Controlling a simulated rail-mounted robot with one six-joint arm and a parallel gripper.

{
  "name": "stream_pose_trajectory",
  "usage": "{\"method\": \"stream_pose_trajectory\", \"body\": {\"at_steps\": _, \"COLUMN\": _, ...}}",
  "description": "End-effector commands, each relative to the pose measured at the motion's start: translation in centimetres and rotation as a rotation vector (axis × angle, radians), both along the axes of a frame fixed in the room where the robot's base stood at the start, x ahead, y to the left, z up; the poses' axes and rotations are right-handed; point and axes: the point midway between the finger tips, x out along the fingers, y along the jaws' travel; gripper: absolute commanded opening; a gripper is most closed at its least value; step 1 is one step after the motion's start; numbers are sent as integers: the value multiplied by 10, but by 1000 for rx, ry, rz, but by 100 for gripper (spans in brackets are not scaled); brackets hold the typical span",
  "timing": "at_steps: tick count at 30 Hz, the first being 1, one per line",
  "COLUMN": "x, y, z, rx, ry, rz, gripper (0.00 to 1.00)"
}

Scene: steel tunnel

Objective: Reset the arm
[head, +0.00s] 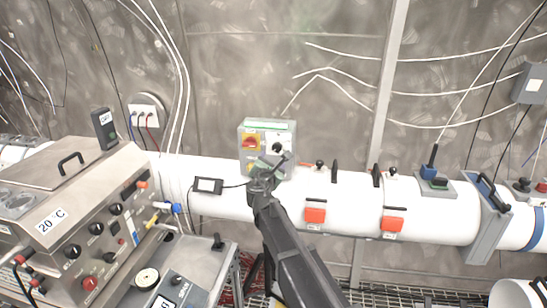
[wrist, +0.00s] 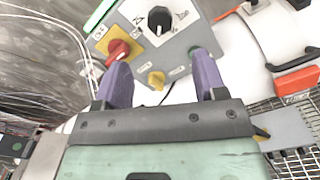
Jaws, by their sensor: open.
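My arm reaches up from the bottom middle of the head view, and my gripper (head: 272,162) is in front of the grey control box on the white pipe. In the wrist view my gripper (wrist: 157,82) is open, its two purple fingers apart with nothing between them. The control box (wrist: 180,50) lies just beyond the fingertips. It carries a red knob on a yellow plate (wrist: 119,50), a black rotary knob (wrist: 159,20) on a white plate and a small yellow knob (wrist: 156,80). I cannot tell whether a fingertip touches the box.
The white pipe (head: 350,200) runs across the view, with red-orange latches (head: 315,215) and a clamp (head: 487,215) right of my arm. A steel instrument cabinet (head: 75,215) stands at left. Cables hang along the metal wall (head: 290,60). Grating shows below the pipe.

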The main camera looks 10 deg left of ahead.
Motion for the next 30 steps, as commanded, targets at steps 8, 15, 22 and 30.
{"method": "stream_pose_trajectory", "body": {"at_steps": 8, "x": 0, "y": 0, "z": 0, "rx": 16, "ry": -1, "rz": 0, "gripper": 65}}
{"method": "stream_pose_trajectory", "body": {"at_steps": 15, "x": -59, "y": -80, "z": -59, "rx": 780, "ry": 123, "rz": -431, "gripper": 65}}
{"method": "stream_pose_trajectory", "body": {"at_steps": 22, "x": -215, "y": -193, "z": -181, "rx": 1545, "ry": 304, "rz": -1263, "gripper": 65}}
{"method": "stream_pose_trajectory", "body": {"at_steps": 30, "x": -350, "y": -260, "z": -241, "rx": 1914, "ry": 443, "rz": -1877, "gripper": 65}}
